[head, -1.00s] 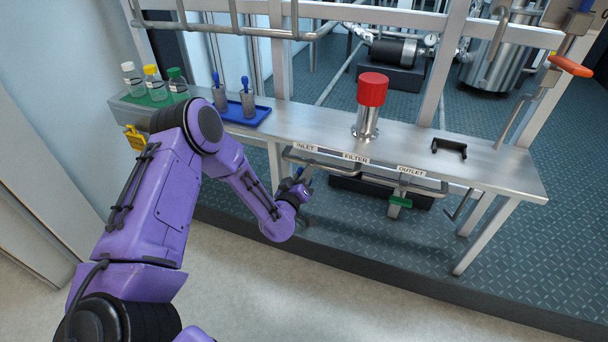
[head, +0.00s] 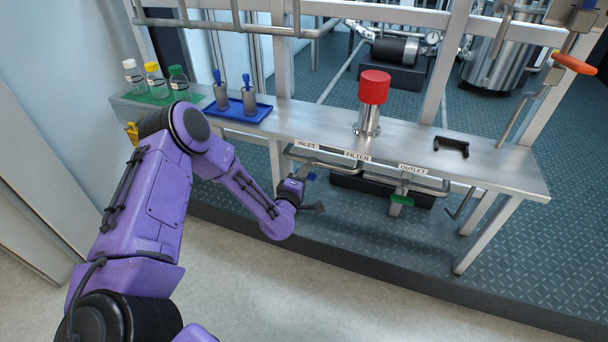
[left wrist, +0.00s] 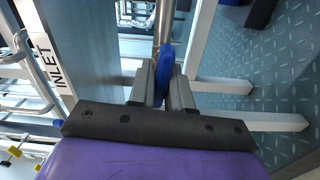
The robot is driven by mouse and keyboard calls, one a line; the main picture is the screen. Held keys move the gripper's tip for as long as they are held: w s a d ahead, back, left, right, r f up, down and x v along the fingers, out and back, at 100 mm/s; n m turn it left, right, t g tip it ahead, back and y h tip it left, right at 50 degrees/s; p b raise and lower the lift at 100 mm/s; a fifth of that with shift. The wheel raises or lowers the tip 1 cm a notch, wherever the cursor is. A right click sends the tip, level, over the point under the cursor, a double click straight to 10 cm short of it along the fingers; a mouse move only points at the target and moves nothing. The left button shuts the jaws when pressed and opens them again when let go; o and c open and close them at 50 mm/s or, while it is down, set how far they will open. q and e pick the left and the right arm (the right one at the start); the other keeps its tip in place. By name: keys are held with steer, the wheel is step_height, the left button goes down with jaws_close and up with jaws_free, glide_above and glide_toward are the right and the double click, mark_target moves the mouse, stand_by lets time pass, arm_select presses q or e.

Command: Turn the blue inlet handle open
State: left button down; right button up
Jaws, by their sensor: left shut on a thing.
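The blue inlet handle (left wrist: 165,72) stands between the two fingers of my left gripper (left wrist: 163,85) in the left wrist view, and the fingers are shut on it. In the head view a small blue part of the handle (head: 311,177) shows beside my left gripper (head: 308,194), below the bench edge. The INLET label (head: 307,146) is on the bench's front edge just above; it also shows at the left of the wrist view (left wrist: 52,67). My purple wrist hides part of the inlet pipe. My right gripper is out of view.
The green outlet handle (head: 401,200) is to the right under the OUTLET label (head: 412,169). A red-capped filter (head: 374,90), a black bracket (head: 451,146), a blue tray (head: 262,109) and several bottles (head: 154,82) stand on the bench (head: 310,125). The floor in front is clear.

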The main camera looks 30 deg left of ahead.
arm_select(q)
steer(key=shift+d+f+n, duration=0.15)
steer(key=shift+n, duration=0.45)
steer(key=c, duration=1.1)
jaws_free()
steer(key=shift+c, duration=0.2)
steer(key=p+v, duration=0.1)
steer(key=v, duration=0.9)
steer(key=shift+s, duration=0.3)
